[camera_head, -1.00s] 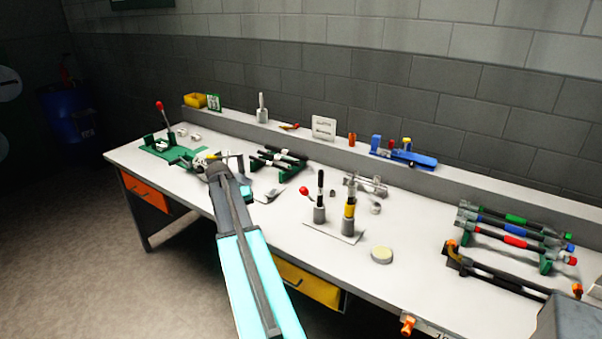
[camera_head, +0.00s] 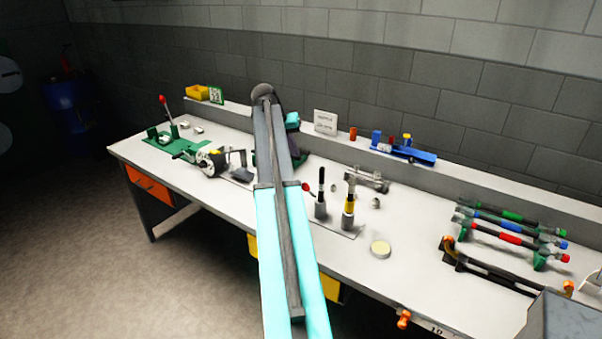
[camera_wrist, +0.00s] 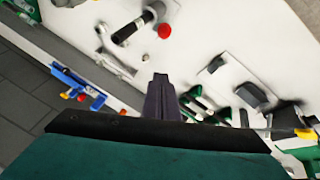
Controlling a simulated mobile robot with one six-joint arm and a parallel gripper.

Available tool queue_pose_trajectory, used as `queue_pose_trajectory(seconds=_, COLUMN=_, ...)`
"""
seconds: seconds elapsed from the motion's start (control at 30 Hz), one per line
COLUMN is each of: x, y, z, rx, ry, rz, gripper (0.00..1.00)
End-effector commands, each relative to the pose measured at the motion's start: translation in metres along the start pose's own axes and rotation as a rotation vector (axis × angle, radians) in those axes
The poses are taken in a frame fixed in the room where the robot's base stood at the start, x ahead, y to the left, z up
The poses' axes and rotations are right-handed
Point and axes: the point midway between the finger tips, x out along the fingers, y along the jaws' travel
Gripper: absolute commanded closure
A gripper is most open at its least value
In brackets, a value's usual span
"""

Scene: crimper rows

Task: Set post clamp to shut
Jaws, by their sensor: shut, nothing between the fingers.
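Two clamp-like devices with red-knobbed levers are in view, and I cannot tell which is the post clamp. The other is a green base (camera_head: 165,143) at the far left with a raised lever and red knob (camera_head: 163,98). My gripper (camera_wrist: 161,78) is shut and empty, apart from the red knob. In the head view my arm hides its fingers.
A grey device with a round face (camera_head: 212,161) stands left of my arm. A blue fixture (camera_head: 405,152) is on the back ledge. Racked tools with coloured handles (camera_head: 510,236) lie at right.

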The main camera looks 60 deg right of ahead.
Motion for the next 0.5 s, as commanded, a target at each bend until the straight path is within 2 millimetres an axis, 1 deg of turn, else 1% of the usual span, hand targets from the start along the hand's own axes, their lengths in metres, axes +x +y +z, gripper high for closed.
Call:
queue_pose_trajectory(seconds=0.27, x=0.011, y=0.000, z=-0.001, rx=0.000, ry=0.000, rz=0.000, gripper=1.00)
queue_pose_trajectory(seconds=0.5, x=0.035, y=0.001, z=-0.001, rx=0.000, ry=-0.001, rz=0.000, gripper=1.00)
